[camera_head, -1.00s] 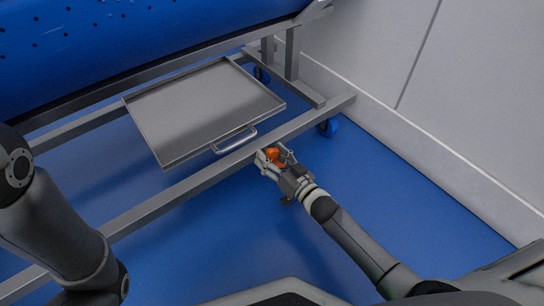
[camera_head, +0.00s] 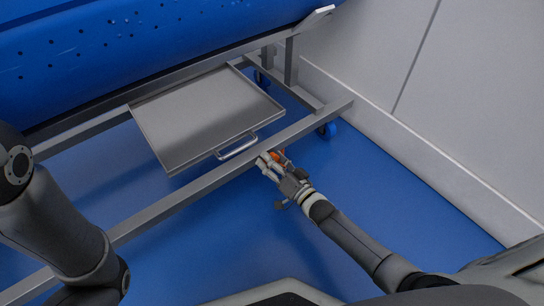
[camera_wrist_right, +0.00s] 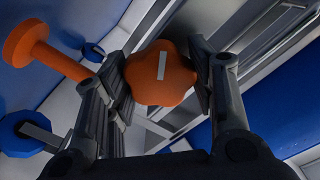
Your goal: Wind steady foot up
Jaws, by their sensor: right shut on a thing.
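The steady foot's orange lobed knob (camera_wrist_right: 160,75), with a pale bar mark on its face, sits between the fingers of my right gripper (camera_wrist_right: 165,90) in the right wrist view. The fingers are shut on it from both sides. In the head view the knob (camera_head: 279,154) is a small orange patch at the frame's lower rail, mostly hidden by my right gripper (camera_head: 270,162). An orange round foot on a stem (camera_wrist_right: 38,50) shows at the left of the wrist view. My left arm comes in at the left of the head view, but its gripper is out of sight.
A grey metal tray with a handle (camera_head: 205,115) sits inside the steel frame (camera_head: 190,203), below a blue perforated tub (camera_head: 120,45). The blue floor (camera_head: 400,200) beside my right arm is clear.

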